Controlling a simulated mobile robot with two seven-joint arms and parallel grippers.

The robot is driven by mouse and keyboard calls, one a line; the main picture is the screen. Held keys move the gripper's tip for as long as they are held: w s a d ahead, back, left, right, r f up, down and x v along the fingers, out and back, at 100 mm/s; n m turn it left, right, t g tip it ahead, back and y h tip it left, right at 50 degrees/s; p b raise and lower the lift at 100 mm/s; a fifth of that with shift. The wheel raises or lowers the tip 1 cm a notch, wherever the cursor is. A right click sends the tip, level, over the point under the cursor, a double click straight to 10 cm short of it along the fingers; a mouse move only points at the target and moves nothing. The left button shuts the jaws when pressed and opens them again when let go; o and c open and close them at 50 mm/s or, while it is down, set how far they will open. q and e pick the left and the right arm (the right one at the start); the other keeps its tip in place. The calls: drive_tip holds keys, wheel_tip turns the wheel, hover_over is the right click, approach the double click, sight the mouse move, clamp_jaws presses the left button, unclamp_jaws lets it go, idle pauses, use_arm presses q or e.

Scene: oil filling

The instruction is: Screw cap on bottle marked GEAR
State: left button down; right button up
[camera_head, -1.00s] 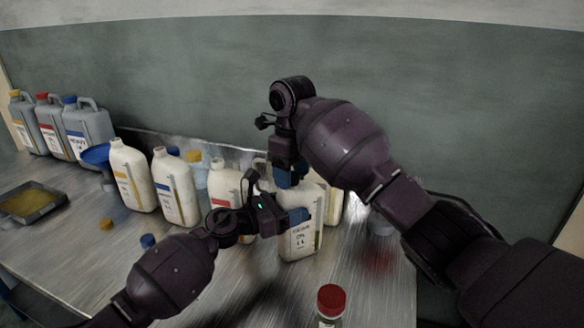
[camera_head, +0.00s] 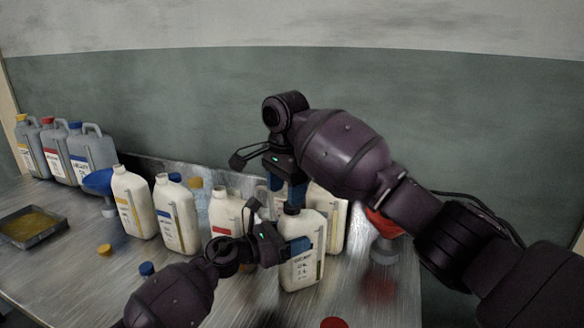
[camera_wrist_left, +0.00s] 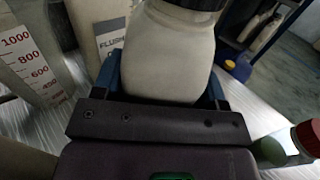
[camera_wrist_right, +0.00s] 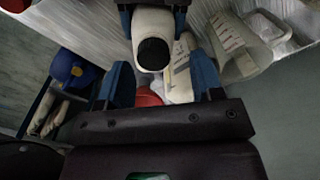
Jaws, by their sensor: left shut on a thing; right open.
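A white bottle (camera_head: 300,262) with a dark label, its print too blurred to read surely, stands upright on the table. My left gripper (camera_head: 290,247) is shut on its sides; in the left wrist view its fingers (camera_wrist_left: 162,85) flank the bottle (camera_wrist_left: 168,50). A black cap (camera_head: 292,209) sits on the bottle's mouth; how tightly, I cannot tell. My right gripper (camera_head: 285,188) points down just above the cap, open. The right wrist view shows the black cap (camera_wrist_right: 153,54) between and beyond the spread right fingers (camera_wrist_right: 160,82).
White bottles with yellow (camera_head: 131,203), blue (camera_head: 175,213) and red labels (camera_head: 224,212) stand to the left. A red funnel (camera_head: 384,224) is at right. Loose yellow (camera_head: 104,249) and blue (camera_head: 147,268) caps lie front left. A red cap (camera_head: 333,323) shows at the bottom edge.

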drive_tip(key=n, duration=0.4)
drive_tip(key=shift+a+r+n, duration=0.1)
drive_tip(key=shift+r+n, duration=0.2)
drive_tip(key=shift+r, duration=0.05)
drive_tip(key=n, duration=0.4)
drive_tip(key=shift+r, duration=0.3)
drive_tip(key=n, duration=0.4)
drive_tip(key=shift+r+n, duration=0.25)
drive_tip(key=shift+n, duration=0.05)
drive_tip(key=n, duration=0.5)
drive_tip(key=shift+r+n, duration=0.3)
drive_tip(key=shift+r, duration=0.05)
drive_tip(key=n, duration=0.4)
drive_tip(key=shift+r, duration=0.25)
drive_tip(key=n, duration=0.5)
drive_tip(key=shift+d+r+n, duration=0.3)
drive_tip(key=n, duration=0.4)
drive_tip(key=shift+d+r, duration=0.2)
drive_tip(key=shift+r, duration=0.05)
drive_tip(key=n, duration=0.5)
drive_tip(key=shift+d+r+g, duration=0.2)
drive_tip(key=shift+r+g, duration=0.1)
